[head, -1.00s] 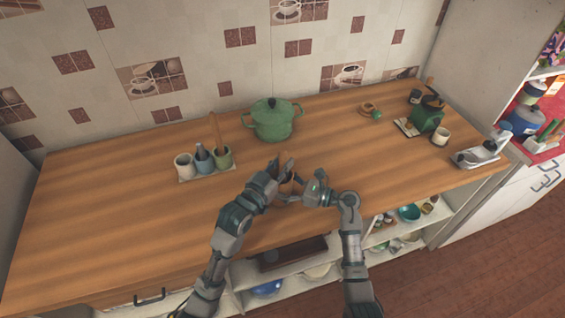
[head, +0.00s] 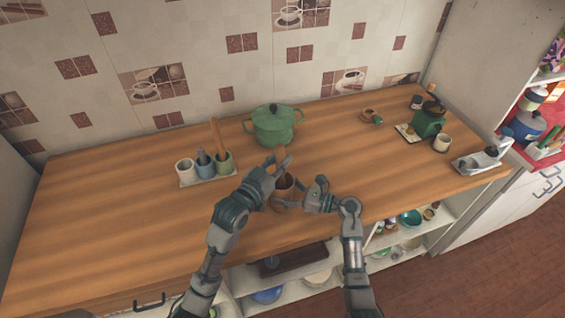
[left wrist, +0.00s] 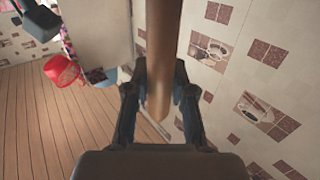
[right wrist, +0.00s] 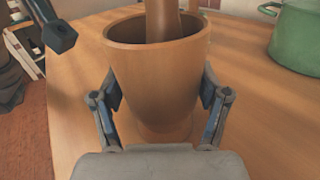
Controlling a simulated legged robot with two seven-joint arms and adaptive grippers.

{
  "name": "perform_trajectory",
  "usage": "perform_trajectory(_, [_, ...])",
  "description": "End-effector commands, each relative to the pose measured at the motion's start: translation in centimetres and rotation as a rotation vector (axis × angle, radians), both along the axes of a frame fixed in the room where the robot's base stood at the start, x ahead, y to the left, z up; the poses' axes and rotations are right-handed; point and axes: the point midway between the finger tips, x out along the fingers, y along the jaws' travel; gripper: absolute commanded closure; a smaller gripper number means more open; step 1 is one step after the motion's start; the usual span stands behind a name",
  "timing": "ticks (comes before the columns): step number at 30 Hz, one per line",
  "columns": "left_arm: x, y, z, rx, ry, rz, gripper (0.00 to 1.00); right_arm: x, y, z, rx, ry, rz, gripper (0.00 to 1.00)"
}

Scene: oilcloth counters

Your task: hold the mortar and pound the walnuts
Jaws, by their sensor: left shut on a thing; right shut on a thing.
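The brown wooden mortar (head: 285,186) stands on the counter; it fills the middle of the right wrist view (right wrist: 155,85). My right gripper (head: 308,198) is shut on its side, with a finger on each side of the cup. My left gripper (head: 277,170) is shut on the wooden pestle (head: 283,154), above the mortar. The pestle runs between the fingers in the left wrist view (left wrist: 162,55). In the right wrist view the pestle (right wrist: 163,20) dips below the mortar's rim; its lower end is hidden. I see no walnuts; the mortar's bottom is out of sight.
A green lidded pot (head: 274,127) stands behind the mortar. A tray (head: 207,179) with small cups is to the left. A green grinder (head: 430,120) and a white cup (head: 441,143) are at the right. The counter's left part is clear.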

Motion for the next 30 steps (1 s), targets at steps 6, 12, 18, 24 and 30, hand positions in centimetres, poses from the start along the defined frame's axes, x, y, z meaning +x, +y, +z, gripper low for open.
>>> perform_trajectory(6, [0.0,0.0,0.0,0.000,0.000,0.000,1.00,0.0,0.0,-0.1,-0.001,0.001,0.000,0.71])
perform_trajectory(12, [0.0,0.0,-0.1,0.000,0.000,0.000,1.00,0.0,0.0,-0.1,-0.001,0.001,0.000,0.71])
perform_trajectory(18, [0.0,0.0,-0.8,0.000,0.000,0.000,1.00,0.0,0.0,-0.1,-0.001,0.001,0.000,0.71])
perform_trajectory(24, [0.0,0.0,-1.4,0.001,0.001,0.000,1.00,0.0,0.0,-0.1,-0.001,0.001,0.000,0.71])
perform_trajectory(30, [0.0,0.0,-1.9,0.000,0.000,0.001,1.00,0.0,0.0,-0.1,-0.001,0.001,0.000,0.71])
